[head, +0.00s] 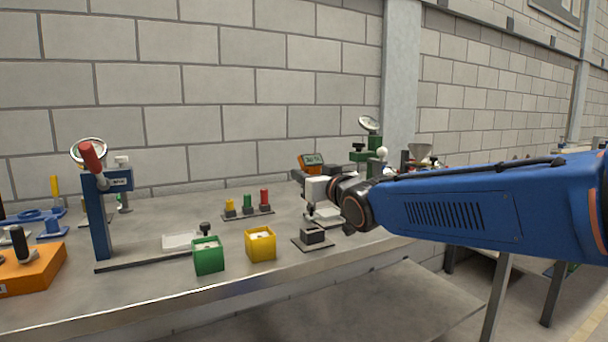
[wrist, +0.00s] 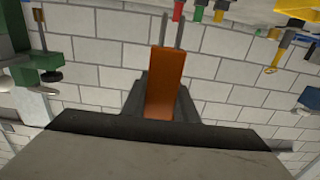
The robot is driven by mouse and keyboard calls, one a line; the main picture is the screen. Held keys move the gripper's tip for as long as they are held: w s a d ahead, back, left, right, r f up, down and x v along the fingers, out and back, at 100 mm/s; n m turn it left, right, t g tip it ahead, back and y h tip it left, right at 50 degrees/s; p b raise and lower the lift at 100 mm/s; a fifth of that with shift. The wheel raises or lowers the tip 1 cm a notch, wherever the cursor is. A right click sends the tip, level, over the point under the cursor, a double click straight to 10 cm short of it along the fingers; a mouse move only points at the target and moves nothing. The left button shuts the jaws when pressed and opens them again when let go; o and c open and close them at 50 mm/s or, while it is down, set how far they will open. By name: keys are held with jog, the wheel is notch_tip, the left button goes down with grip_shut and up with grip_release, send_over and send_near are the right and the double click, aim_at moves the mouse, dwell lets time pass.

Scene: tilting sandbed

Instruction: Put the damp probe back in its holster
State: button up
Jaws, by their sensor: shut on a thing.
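The damp probe looks like an orange body (wrist: 166,85) with two thin metal pins, held between the dark fingers of my gripper (wrist: 162,100) in the wrist view. Its pins point to the top of that picture, where the bench things appear upside down. In the head view an orange device with a green display (head: 311,162), apparently the probe, shows above the pale body of my gripper (head: 317,188), above the bench. A dark block on a flat base (head: 312,236) sits below, apart from the probe. It may be the holster; I cannot tell for sure.
On the bench (head: 150,290) stand a green box (head: 208,257), a yellow box (head: 260,245), and a rack of coloured pegs (head: 247,206). A blue stand with a red handle (head: 98,210) is farther left. A green gauge stand (head: 372,145) rises behind my arm.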

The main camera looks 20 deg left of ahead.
aim_at(311, 206)
jog(key=shift+f, duration=1.75)
jog(key=shift+d+f, duration=0.1)
jog(key=shift+f, duration=1.9)
jog(key=o, duration=1)
jog(key=shift+c, duration=0.2)
jog(key=shift+s, duration=0.1)
jog(key=v, duration=1.7)
jog(key=shift+s+d, duration=0.15)
